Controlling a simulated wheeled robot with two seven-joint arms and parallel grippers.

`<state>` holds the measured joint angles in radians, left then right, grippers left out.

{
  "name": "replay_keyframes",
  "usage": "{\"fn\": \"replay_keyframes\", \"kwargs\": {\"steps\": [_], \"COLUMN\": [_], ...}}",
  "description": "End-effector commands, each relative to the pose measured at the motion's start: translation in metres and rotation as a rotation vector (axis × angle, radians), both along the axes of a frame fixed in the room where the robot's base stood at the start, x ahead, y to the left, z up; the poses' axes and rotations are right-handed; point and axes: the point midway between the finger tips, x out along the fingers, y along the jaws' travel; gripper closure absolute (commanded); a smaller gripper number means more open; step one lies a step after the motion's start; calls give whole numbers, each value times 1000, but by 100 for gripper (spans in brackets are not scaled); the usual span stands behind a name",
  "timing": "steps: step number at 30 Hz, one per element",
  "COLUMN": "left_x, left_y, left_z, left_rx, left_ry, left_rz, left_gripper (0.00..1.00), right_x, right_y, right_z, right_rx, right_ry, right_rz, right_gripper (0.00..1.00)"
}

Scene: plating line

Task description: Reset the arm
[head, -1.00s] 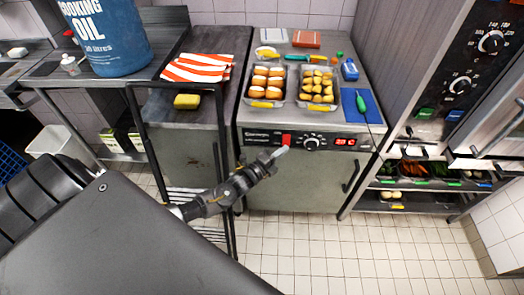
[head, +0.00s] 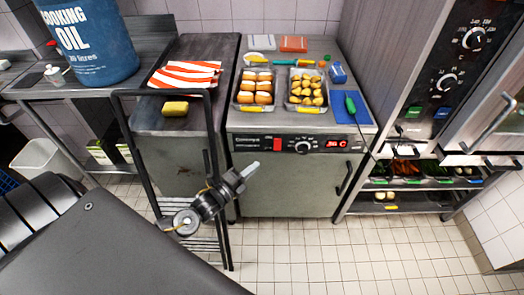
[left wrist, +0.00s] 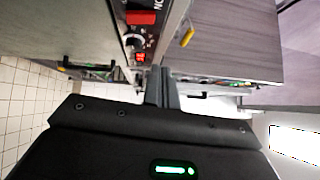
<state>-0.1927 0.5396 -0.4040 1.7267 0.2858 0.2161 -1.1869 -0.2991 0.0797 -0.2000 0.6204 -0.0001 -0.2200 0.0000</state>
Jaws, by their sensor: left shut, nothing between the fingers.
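My left gripper (head: 249,170) is in front of the warming cabinet (head: 290,185), below and left of its control panel. It is shut and empty, with its fingers pointing up and right, apart from the cabinet front. In the left wrist view the shut fingers (left wrist: 161,88) point toward the cabinet's panel, where the red switch (left wrist: 141,17) and a knob show. My right gripper is not in view.
Trays of buns (head: 257,88) and of yellow pieces (head: 307,90) sit on the cabinet. A black-framed cart (head: 122,95) stands to the left, close to my left arm. An oven (head: 468,60) stands right. The tiled floor (head: 330,250) ahead is clear.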

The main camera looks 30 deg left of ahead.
Motion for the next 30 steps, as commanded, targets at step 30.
{"fn": "replay_keyframes", "kwargs": {"steps": [30], "left_x": [-263], "left_y": [69], "left_z": [-402], "left_rx": [-949], "left_ry": [1165], "left_rz": [936], "left_gripper": [100], "right_x": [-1], "right_y": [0], "right_z": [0], "right_rx": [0], "right_ry": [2], "right_rz": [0], "right_gripper": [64]}}
